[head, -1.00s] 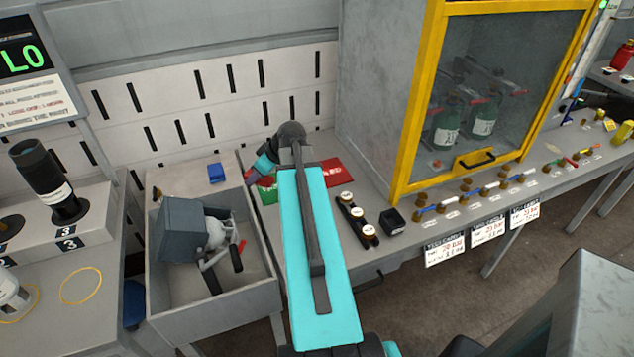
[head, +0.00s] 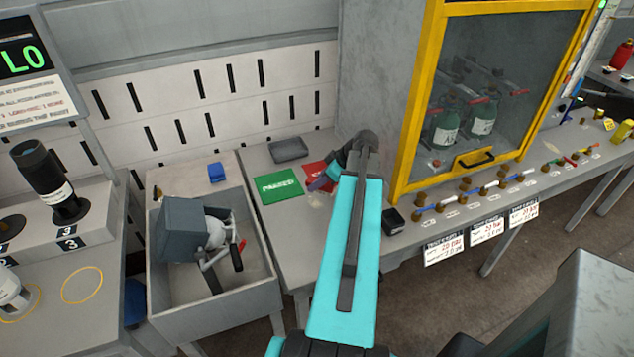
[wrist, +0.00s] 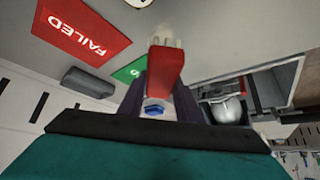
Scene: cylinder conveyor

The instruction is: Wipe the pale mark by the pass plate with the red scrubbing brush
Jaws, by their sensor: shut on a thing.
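My gripper (head: 324,181) is shut on the red scrubbing brush (wrist: 165,68), whose pale bristles (wrist: 165,32) point away from the fingers in the wrist view. In the head view my gripper is just right of the green pass plate (head: 279,187), by the red FAILED plate (head: 314,169), which my arm partly covers. The wrist view shows the FAILED plate (wrist: 83,30) and a corner of the green plate (wrist: 130,70) behind the brush. I cannot make out the pale mark clearly, nor tell whether the bristles touch the table.
A grey tray (head: 288,150) lies behind the plates. A grey bin (head: 212,290) with a valve-like part stands at left, with a blue block (head: 216,172) behind it. A small black box (head: 393,221) and the yellow-framed cabinet (head: 412,110) are to the right of my arm.

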